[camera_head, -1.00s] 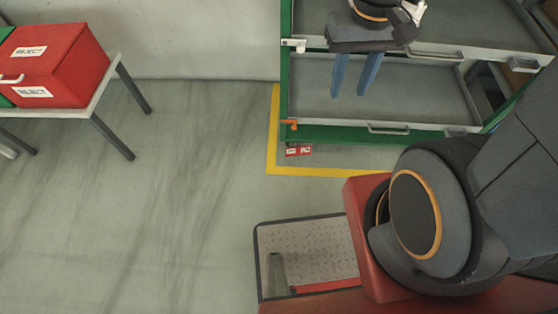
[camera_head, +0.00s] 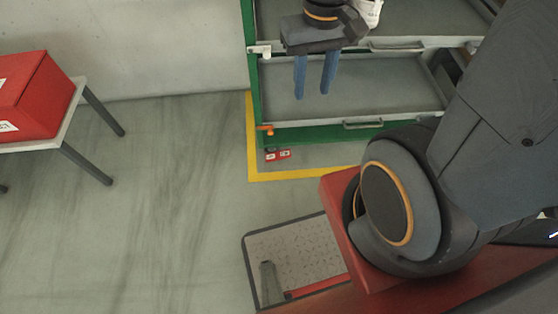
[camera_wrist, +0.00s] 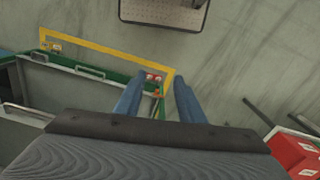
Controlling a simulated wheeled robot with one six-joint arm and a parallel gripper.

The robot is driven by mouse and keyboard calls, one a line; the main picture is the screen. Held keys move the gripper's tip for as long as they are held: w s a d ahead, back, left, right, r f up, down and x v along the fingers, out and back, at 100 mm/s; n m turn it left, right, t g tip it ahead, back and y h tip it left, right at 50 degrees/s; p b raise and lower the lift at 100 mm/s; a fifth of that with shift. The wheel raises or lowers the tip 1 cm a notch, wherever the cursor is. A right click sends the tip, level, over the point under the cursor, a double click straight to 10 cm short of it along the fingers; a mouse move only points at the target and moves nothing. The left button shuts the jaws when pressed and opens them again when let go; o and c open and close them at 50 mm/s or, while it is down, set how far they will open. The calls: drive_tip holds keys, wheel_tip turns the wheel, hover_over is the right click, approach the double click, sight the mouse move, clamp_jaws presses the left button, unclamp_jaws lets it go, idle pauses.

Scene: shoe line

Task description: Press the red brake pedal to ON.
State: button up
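The red brake pedal (camera_head: 278,154) is a small pair of red pieces with white labels, low at the front left foot of the green cart, just above the floor. The labels are too small to read, so I cannot tell its setting. It also shows in the wrist view (camera_wrist: 153,77), between and just beyond my fingertips. My gripper (camera_head: 312,95) points down with its two blue fingers apart and nothing between them. In the head view it is above and right of the pedal, in front of the cart's lower tray. The fingers also show in the wrist view (camera_wrist: 161,80).
The green cart (camera_head: 320,134) has grey trays with handles and an orange piece (camera_head: 266,130) at its lower left corner. Yellow tape (camera_head: 300,174) marks the floor around it. A table (camera_head: 62,130) with a red reject box (camera_head: 40,95) stands left. Floor between is clear.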

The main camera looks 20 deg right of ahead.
idle(0.3)
